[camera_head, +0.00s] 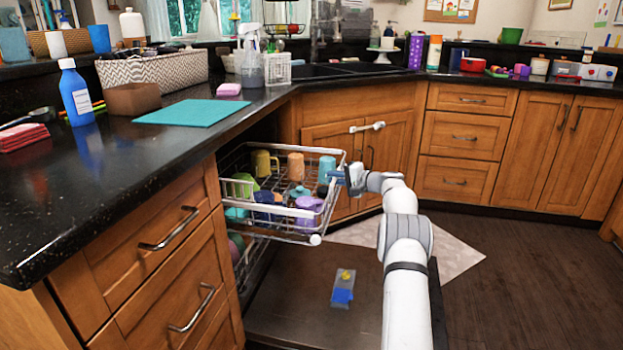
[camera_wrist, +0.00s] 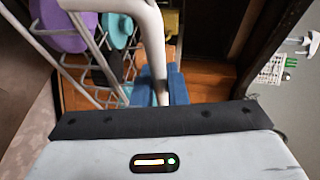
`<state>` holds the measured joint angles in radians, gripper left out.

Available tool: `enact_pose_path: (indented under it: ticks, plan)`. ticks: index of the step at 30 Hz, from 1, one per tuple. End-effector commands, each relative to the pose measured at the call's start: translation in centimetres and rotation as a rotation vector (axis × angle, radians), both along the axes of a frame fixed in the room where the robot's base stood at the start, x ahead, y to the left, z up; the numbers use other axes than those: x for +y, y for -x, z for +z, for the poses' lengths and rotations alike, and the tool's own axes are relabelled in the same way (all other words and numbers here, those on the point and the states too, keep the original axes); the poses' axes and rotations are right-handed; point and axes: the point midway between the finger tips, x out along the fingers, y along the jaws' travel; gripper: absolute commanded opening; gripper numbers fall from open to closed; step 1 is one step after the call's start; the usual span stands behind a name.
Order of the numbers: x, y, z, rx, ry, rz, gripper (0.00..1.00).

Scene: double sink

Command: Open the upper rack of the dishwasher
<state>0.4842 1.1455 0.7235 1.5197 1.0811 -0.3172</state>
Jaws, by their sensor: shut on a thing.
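The upper rack (camera_head: 316,239) is out beyond the cabinet front, over the lowered dishwasher door (camera_head: 285,310). It holds several cups, among them an orange cup (camera_head: 295,166) and a purple cup (camera_head: 309,208). My gripper (camera_head: 340,177) is at the rack's front right edge. In the wrist view its blue fingers (camera_wrist: 160,88) are shut around a white rail of the rack (camera_wrist: 149,35). A purple dish (camera_wrist: 62,25) and a teal dish (camera_wrist: 117,28) show in the rack there. The rack's back end is hidden inside the cabinet.
The door lies flat, with a blue and yellow item (camera_head: 342,290) on its inner face. A lower rack (camera_head: 250,262) sits inside, partly hidden. Drawers (camera_head: 165,270) stand at the left and a white-handled cabinet (camera_head: 358,165) behind. The floor (camera_head: 530,270) at the right is clear.

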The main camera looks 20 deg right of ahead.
Motion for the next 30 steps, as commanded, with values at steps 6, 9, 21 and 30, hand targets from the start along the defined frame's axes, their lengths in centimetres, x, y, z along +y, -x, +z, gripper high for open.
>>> enact_pose_path:
  ticks: [6,9,21,30]
  plan:
    - [-2.2,1.0,-0.2,0.003,0.0,-0.001,0.0]
    - [-2.6,1.2,-0.2,0.002,0.0,0.0,0.0]
    - [-2.7,1.3,0.0,0.0,0.001,0.004,0.0]
    - [-2.4,1.2,0.1,-0.001,0.001,0.008,0.3]
